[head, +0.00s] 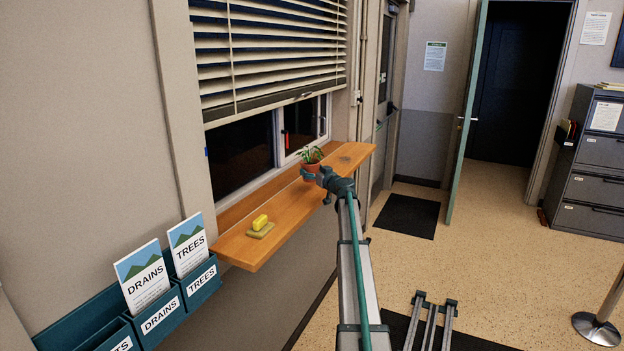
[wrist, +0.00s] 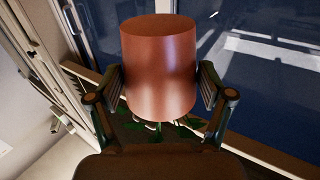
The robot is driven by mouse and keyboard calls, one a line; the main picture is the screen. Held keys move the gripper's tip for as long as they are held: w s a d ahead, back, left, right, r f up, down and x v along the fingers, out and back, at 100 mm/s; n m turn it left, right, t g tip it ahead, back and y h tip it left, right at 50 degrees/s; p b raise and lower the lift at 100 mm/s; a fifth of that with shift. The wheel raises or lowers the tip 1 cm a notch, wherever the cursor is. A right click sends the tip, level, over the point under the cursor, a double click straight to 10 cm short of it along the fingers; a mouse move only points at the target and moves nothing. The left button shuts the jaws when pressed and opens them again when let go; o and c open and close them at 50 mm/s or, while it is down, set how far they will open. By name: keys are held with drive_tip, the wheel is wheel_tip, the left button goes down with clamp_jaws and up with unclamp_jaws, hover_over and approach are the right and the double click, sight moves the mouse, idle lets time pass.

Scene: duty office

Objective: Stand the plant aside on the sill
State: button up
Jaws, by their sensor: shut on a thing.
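The plant is a small green-leaved plant in a terracotta pot (head: 311,171), over the far half of the wooden sill (head: 262,240) in the head view. My gripper (head: 321,178) reaches it from the room side and is shut on the pot. In the wrist view the pot (wrist: 158,65) is between the two fingers of my gripper (wrist: 160,88), one on each side. That view is turned over, with the leaves (wrist: 185,128) below the pot and partly hidden. I cannot tell whether the pot touches the sill.
A yellow block on a tan pad (head: 261,227) lies on the near part of the sill. The window with raised blinds (head: 270,50) is behind. Leaflet holders (head: 160,312) hang at lower left. Bare sill lies between pad and pot.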

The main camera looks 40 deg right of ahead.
sight(314, 181)
wheel_tip(314, 181, down, 3)
drive_tip(key=shift+r+p, duration=0.1)
drive_tip(key=shift+p, duration=0.45)
drive_tip(key=shift+w+f+p, duration=0.15)
drive_tip(key=shift+f+p, duration=0.25)
drive_tip(key=shift+a+f, duration=0.1)
drive_tip(key=shift+f+b, duration=0.15)
drive_tip(key=shift+b, duration=0.3)
drive_tip(key=o, duration=1.5)
drive_tip(key=shift+r+p, duration=0.2)
drive_tip(key=shift+p, duration=0.2)
